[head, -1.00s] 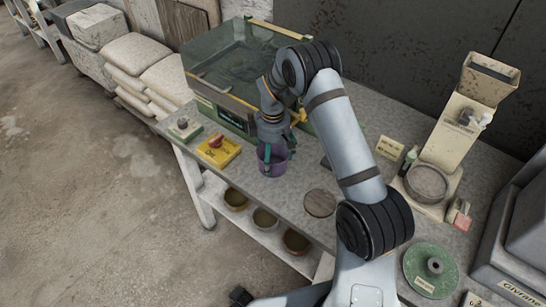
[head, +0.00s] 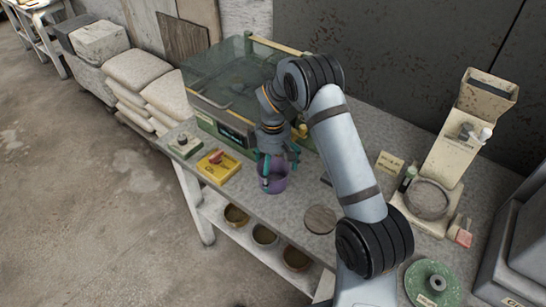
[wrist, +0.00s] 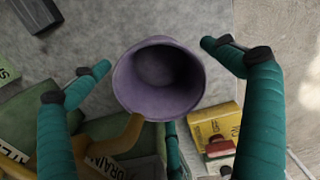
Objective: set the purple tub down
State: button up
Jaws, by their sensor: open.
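The purple tub (head: 273,181) stands upright on the grey bench near its front edge. In the wrist view the tub (wrist: 158,80) shows its open mouth and an empty inside. My gripper (head: 277,170) is just above and around the tub. In the wrist view my gripper (wrist: 156,54) has its teal fingers spread wide, one on each side of the tub, with gaps between fingers and wall. The tub's far side is partly hidden by my gripper in the head view.
A yellow box (head: 218,164) with a reddish item lies left of the tub. A glass-lidded case (head: 232,85) stands behind. A round wooden disc (head: 320,219) lies to the right. The bench (head: 290,217) front edge is close, with bowls on a shelf below.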

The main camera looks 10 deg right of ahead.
notch_tip(320, 180, up, 10)
jog(key=shift+b, duration=0.3)
jog(key=shift+c, duration=0.5)
dwell(0.7)
